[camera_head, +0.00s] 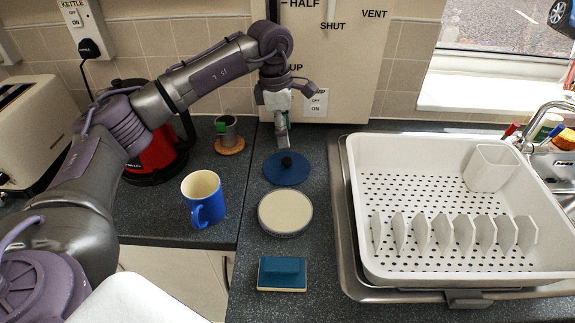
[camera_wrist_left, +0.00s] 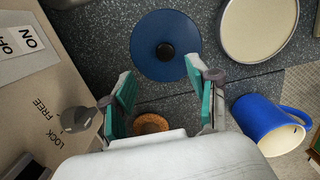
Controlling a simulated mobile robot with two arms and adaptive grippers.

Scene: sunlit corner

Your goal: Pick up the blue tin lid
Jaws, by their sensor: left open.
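The blue tin lid (camera_head: 275,172) is a flat round disc with a dark knob at its middle. It lies flat on the dark worktop, and shows in the left wrist view (camera_wrist_left: 150,28) just beyond the fingertips. My left gripper (camera_head: 283,138) hangs above and slightly behind the lid, pointing down. In the left wrist view its teal-padded fingers (camera_wrist_left: 160,82) are apart with nothing between them. A round tin with a cream top (camera_head: 285,212) stands in front of the lid. My right gripper is not in view.
A blue mug (camera_head: 203,200) stands left of the tin, and a blue-topped block (camera_head: 282,272) lies in front. A white dish rack (camera_head: 440,260) fills the right side.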

